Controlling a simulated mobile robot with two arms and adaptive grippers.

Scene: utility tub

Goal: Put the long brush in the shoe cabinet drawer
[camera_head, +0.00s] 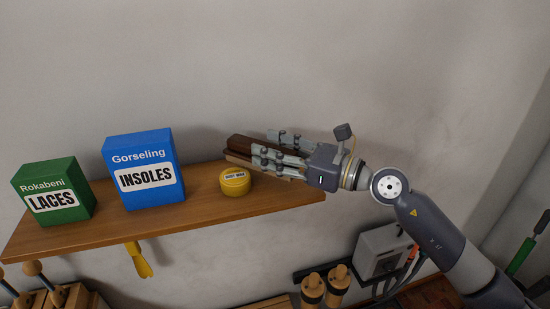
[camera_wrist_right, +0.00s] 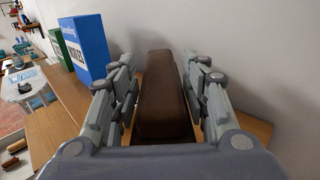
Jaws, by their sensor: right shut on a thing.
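A long brush with a dark brown top (camera_head: 250,147) is at the right end of the wooden wall shelf (camera_head: 190,213). In the right wrist view the brush (camera_wrist_right: 162,100) lies lengthwise between the two fingers. My right gripper (camera_head: 268,147) is shut on the brush, with one finger along each long side. I cannot tell whether the brush touches the shelf. My left gripper is not in view. No shoe cabinet drawer can be made out clearly.
A yellow round tin (camera_head: 235,184) stands just left of the brush. A blue insoles box (camera_head: 146,175) and a green laces box (camera_head: 54,193) stand farther left on the shelf. A grey box (camera_head: 384,250) is on the wall below right, near wooden-handled items (camera_head: 325,286).

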